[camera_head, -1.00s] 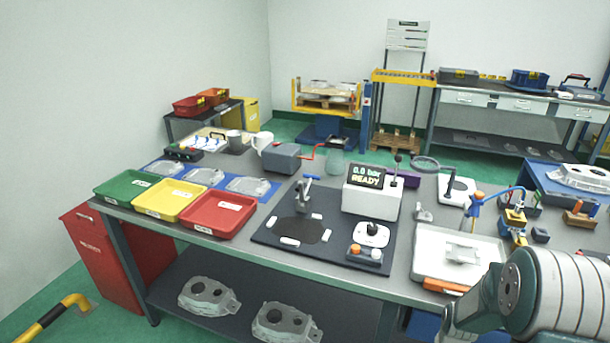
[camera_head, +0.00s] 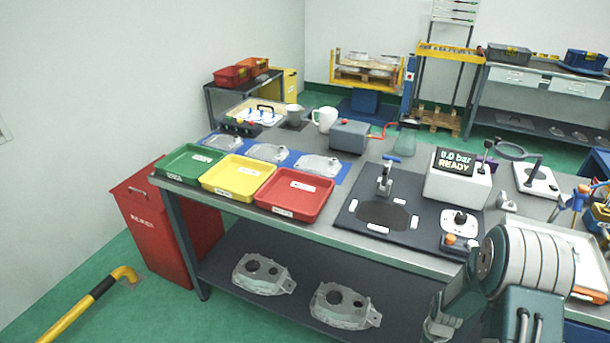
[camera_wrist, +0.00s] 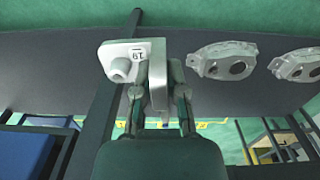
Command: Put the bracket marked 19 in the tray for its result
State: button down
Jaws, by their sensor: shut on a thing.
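The bracket marked 19 (camera_wrist: 122,58) is a light metal piece with a flat plate, a round boss and a small "19" label. In the wrist view my gripper (camera_wrist: 160,90) is shut on it, and it hangs clear of any surface. A green tray (camera_head: 165,169), a yellow tray (camera_head: 210,189) and a red tray (camera_head: 262,205) stand in a row at the bench's left front. They look empty apart from small labels, too small to read.
A dark mat (camera_head: 345,222) with a clamp lies right of the red tray. A white tester (camera_head: 440,190) shows READY. Castings lie on blue mats behind the trays and on the lower shelf (camera_head: 225,268). A red bin (camera_head: 150,225) and yellow rail (camera_head: 75,318) stand left.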

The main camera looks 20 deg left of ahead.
aim_at(179, 166)
jog(key=j, duration=0.6)
jog(key=j+u, duration=0.15)
jog(key=j, duration=0.45)
jog(key=i+j, duration=0.15)
jog(key=j, duration=0.45)
jog(key=j+u, duration=0.15)
jog(key=j, duration=0.45)
jog(key=i+j, duration=0.15)
jog(key=j, duration=0.4)
jog(key=i+j+u, duration=0.15)
jog(key=j, duration=0.45)
jog(key=k, duration=0.05)
